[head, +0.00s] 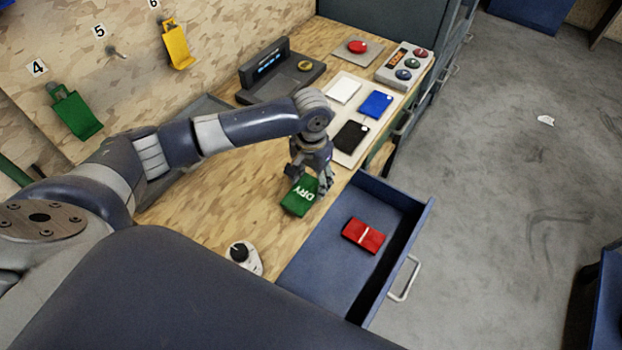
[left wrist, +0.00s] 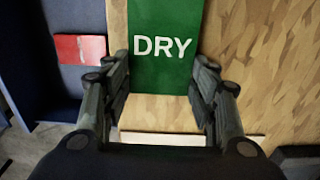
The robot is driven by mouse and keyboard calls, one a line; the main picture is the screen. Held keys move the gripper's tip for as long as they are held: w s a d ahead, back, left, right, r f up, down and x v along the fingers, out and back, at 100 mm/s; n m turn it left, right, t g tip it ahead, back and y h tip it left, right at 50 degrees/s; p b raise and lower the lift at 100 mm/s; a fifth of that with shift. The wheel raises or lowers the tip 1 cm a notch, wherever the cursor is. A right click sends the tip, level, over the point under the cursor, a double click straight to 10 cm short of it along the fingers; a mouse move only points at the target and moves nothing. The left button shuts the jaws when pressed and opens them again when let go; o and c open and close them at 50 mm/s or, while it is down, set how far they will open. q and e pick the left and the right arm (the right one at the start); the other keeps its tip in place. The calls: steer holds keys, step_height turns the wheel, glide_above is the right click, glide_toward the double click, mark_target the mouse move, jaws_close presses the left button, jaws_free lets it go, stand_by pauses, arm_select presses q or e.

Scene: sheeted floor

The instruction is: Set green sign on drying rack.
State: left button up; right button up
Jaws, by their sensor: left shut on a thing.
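The green sign (head: 299,196) with white letters reading DRY is at the front edge of the wooden bench, beside the open drawer. No drying rack is clearly recognisable; my left arm hides part of the bench's back. My right gripper is not in view.
An open blue drawer (head: 325,243) holds a red block (head: 363,235). A white mat (head: 346,89) bears white, blue and black cards. A button box (head: 404,66) stands beyond. A white dial (head: 244,256) stands near the front. Green (head: 77,113) and yellow (head: 178,46) tags hang on the wall.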

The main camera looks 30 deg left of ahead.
mark_target(311, 185)
arm_select(q)
steer(key=shift+f, duration=0.6)
steer(key=o, duration=1.1)
step_height(311, 185, up, 12)
steer(key=shift+d, duration=0.1)
